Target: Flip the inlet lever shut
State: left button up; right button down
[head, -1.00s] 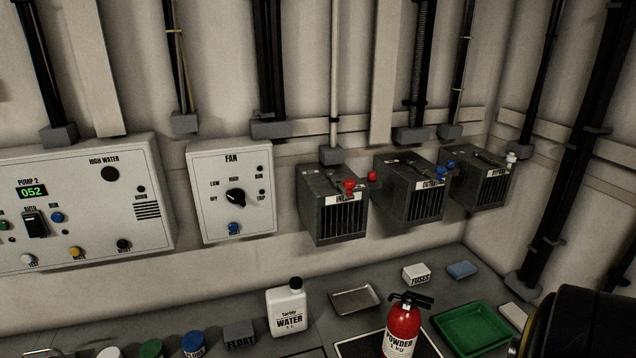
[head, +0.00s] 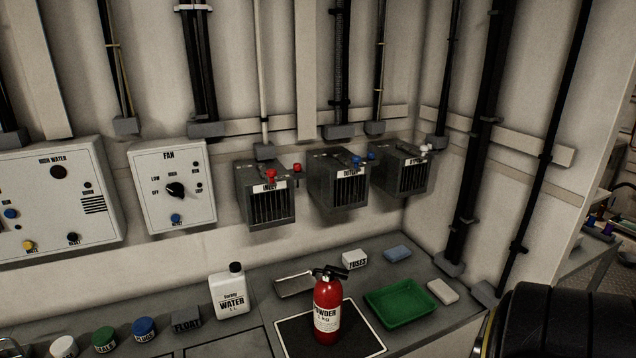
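The inlet unit (head: 267,206) is a grey box with a dark slatted front, mounted on the wall near the middle of the head view. Its label is partly readable. The inlet lever (head: 271,176) has a red knob at the top front of this box, and a second red knob (head: 298,168) shows at the box's right top corner. The lever's exact angle is too small to tell. Neither of my grippers is in view.
Similar boxes with blue (head: 370,156) and white (head: 424,148) knobs hang to the right. Below, the counter holds a red extinguisher (head: 327,308), a white water bottle (head: 229,292), a green tray (head: 401,304) and a fuses box (head: 354,260). A dark rounded object (head: 565,325) fills the lower right.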

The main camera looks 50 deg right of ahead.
aim_at(269, 174)
jog(key=u, duration=0.7)
jog(key=k, duration=0.1)
jog(key=z, duration=1.5)
